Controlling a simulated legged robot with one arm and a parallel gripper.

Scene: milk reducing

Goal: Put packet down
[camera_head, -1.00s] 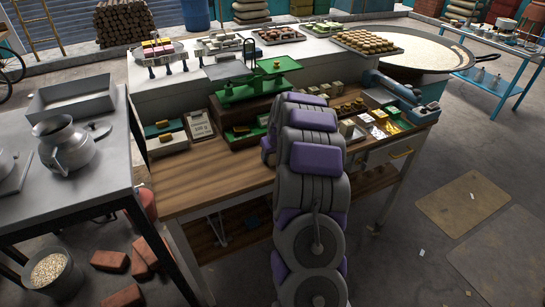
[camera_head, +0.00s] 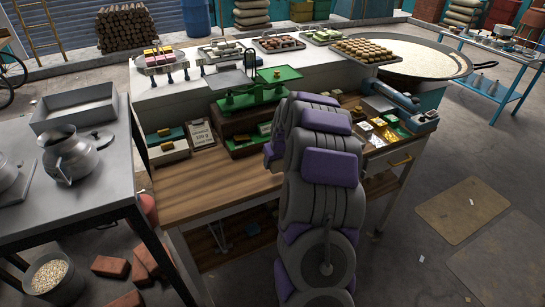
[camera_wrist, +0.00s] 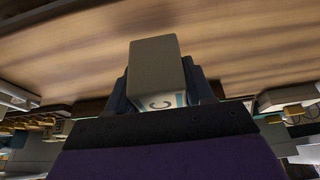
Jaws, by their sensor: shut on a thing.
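In the wrist view my gripper (camera_wrist: 160,90) is shut on a packet (camera_wrist: 155,62), a grey-beige block with a printed label on its lower face. The packet stands out from between the dark fingers, in front of the brown wooden tabletop (camera_wrist: 60,55). I cannot tell whether it touches the wood. In the head view my arm hides the gripper and the packet; the wooden tabletop (camera_head: 212,190) shows bare to the left of the arm.
A green balance scale (camera_head: 255,96) stands behind the tabletop. Left of it are a small box (camera_head: 168,150) and a price card (camera_head: 201,134). Gold and green packets (camera_head: 385,130) lie at the right, near a blue-grey device (camera_head: 405,105). The front-left wood is clear.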

